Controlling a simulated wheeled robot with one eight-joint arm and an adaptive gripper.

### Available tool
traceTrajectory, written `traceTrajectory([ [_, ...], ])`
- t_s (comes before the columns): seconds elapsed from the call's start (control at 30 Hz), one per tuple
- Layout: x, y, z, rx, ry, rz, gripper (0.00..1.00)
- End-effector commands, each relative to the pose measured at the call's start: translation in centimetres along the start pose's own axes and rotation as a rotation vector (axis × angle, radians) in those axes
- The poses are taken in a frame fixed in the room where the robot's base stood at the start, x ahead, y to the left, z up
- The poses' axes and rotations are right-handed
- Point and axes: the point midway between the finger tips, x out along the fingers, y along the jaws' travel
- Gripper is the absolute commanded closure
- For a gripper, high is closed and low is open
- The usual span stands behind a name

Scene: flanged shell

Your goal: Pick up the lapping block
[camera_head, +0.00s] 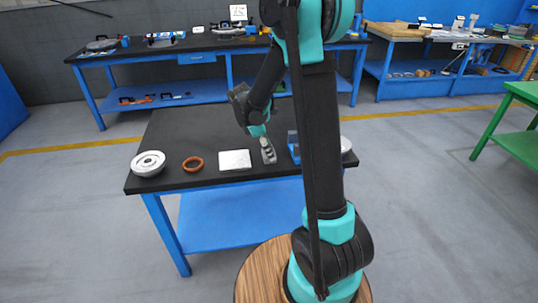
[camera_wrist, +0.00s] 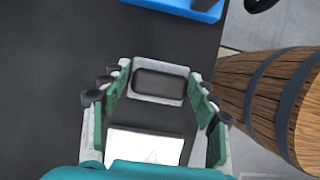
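A light-grey block with a dark rounded top, which I take for the lapping block (camera_wrist: 158,83), lies between my fingertips in the wrist view. My gripper (camera_wrist: 158,88) is open, one green-padded finger on each side of the block; any contact with the pads is hard to judge. In the head view my gripper (camera_head: 268,150) points down at the black table, right of a white plate (camera_head: 235,160). The white plate (camera_wrist: 145,147) also shows at the bottom of the wrist view.
A silver flanged part (camera_head: 148,163) and an orange ring (camera_head: 193,163) sit on the table's left. A blue item (camera_head: 293,147) stands close right of my gripper, and a pale round part (camera_head: 345,146) is partly behind my arm. The table's back (camera_head: 190,128) is clear.

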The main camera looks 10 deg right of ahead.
Motion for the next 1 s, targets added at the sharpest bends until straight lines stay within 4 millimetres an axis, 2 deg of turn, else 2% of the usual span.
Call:
traceTrajectory([
  [0.03, 0.0, 0.0, 0.0, 0.0, 0.0, 0.0, 0.5],
  [0.2, 0.0, 0.0, 0.0, 0.0, 0.0, 0.0, 0.71],
  [0.3, 0.0, 0.0, 0.0, 0.0, 0.0, 0.0, 0.8],
  [0.57, -0.1, 0.0, 0.1, 0.0, 0.0, 0.0, 0.8],
  [0.73, -1.1, 0.0, 0.5, 0.0, 0.0, 0.0, 0.8],
  [0.87, -2.9, -0.1, 1.2, 0.0, 0.0, 0.0, 0.8],
  [1.0, -6.2, -0.1, 2.6, 0.0, 0.0, 0.0, 0.8],
])
